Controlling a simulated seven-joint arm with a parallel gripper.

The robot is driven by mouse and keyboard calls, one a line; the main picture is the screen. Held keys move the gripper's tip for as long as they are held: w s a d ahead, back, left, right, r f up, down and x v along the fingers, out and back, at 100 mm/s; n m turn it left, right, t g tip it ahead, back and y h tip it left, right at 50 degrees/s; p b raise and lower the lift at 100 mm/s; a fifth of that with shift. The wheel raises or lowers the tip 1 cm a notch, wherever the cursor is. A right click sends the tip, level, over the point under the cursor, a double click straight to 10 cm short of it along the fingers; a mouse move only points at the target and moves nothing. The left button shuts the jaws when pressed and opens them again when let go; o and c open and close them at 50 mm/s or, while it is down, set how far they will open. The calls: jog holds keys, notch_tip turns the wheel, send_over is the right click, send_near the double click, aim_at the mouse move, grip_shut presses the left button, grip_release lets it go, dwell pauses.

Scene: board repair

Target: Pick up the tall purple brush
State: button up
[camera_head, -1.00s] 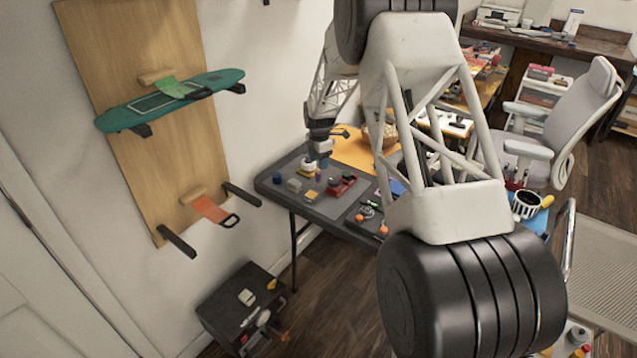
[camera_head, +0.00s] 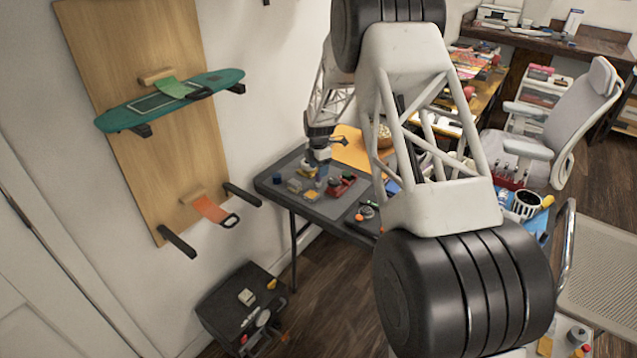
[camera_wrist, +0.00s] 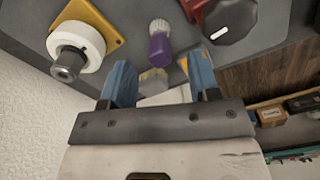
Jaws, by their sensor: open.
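The purple brush (camera_wrist: 160,47) shows in the wrist view, with a purple body and a pale ribbed end. It stands apart from my gripper (camera_wrist: 158,63), just beyond the gap between the two blue fingers. My gripper is open, with nothing held between the fingers. In the head view my gripper (camera_head: 321,172) is low over the grey table (camera_head: 330,207), among small items. I cannot pick the brush out there.
In the wrist view, a white round part on a yellow plate (camera_wrist: 115,35) lies left of the brush, and a dark knob on a red part (camera_wrist: 232,20) lies right. A small yellowish block (camera_wrist: 153,79) shows between the fingers. An orange mat (camera_head: 352,150) lies behind.

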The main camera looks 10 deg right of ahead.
aim_at(319, 182)
jog(key=shift+f, duration=2.6)
jog(key=c, duration=1)
jog(key=shift+r, duration=0.1)
jog(key=shift+r, duration=4.95)
